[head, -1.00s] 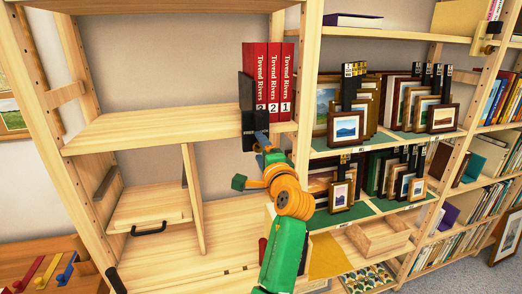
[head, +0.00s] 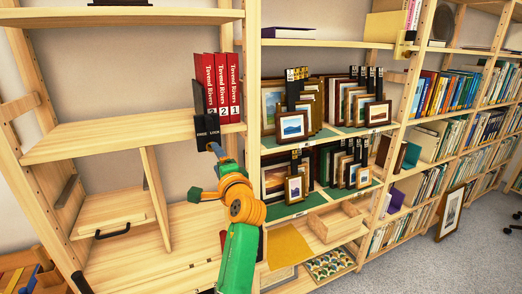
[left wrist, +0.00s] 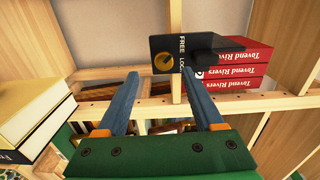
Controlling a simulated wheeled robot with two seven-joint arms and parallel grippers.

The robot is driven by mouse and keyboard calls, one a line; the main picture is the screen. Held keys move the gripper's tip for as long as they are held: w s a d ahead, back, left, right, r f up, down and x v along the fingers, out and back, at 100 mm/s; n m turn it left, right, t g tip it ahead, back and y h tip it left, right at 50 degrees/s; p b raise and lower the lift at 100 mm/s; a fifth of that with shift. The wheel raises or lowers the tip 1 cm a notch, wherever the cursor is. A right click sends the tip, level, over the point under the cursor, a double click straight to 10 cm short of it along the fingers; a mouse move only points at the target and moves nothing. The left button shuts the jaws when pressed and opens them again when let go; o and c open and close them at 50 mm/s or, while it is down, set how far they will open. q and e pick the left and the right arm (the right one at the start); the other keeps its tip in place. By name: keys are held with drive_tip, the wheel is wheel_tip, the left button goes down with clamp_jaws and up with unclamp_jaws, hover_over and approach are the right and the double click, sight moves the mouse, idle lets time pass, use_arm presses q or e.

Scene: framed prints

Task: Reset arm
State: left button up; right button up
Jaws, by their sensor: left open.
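My left gripper (head: 217,152) is in front of the shelf, just below and right of the black bookend (head: 201,123). In the left wrist view its two blue fingers (left wrist: 163,103) are spread, with nothing held between them. The bookend, with an orange knob (left wrist: 162,62) and FREE and LOCK lettering, is beyond the fingertips. Red "Tovend Rivers" books (head: 222,88) stand upright beside it on the upper shelf board (head: 110,135); they also show in the left wrist view (left wrist: 240,68). My right gripper is not seen.
Framed prints (head: 292,125) and dark dividers fill the shelves to the right. A wooden tray (head: 335,222) sits lower down. A large framed print (head: 450,211) leans at the far right. The shelf board left of the bookend is bare.

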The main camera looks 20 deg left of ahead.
use_arm(q)
drive_tip(key=s+d+f+n+g+h, duration=0.15)
drive_tip(key=s+f, duration=0.25)
drive_tip(key=f, duration=0.4)
drive_tip(key=s+d+f+n+h, duration=0.1)
drive_tip(key=s+d+f+h, duration=0.25)
drive_tip(key=f, duration=0.35)
drive_tip(key=s+d+f+n+g+h, duration=0.1)
drive_tip(key=s+d+f+h, duration=0.1)
drive_tip(key=s+f, duration=0.45)
drive_tip(key=s+d+f+n+g+h, duration=0.1)
drive_tip(key=s+d+f+g+h, duration=0.2)
drive_tip(key=s+d+f, duration=0.45)
drive_tip(key=s+d+f+n+g+h, duration=0.25)
drive_tip(key=s+d+f+h, duration=0.2)
drive_tip(key=s, duration=0.65)
wheel_tip(320, 180, down, 14)
drive_tip(key=s+m+g, duration=0.1)
drive_tip(key=s+a+f+g+y, duration=0.1)
drive_tip(key=s+a+f, duration=0.1)
drive_tip(key=s+f, duration=0.9)
drive_tip(key=shift+s+f+g, duration=0.3)
drive_tip(key=shift+s+f, duration=0.1)
drive_tip(key=shift+s, duration=0.55)
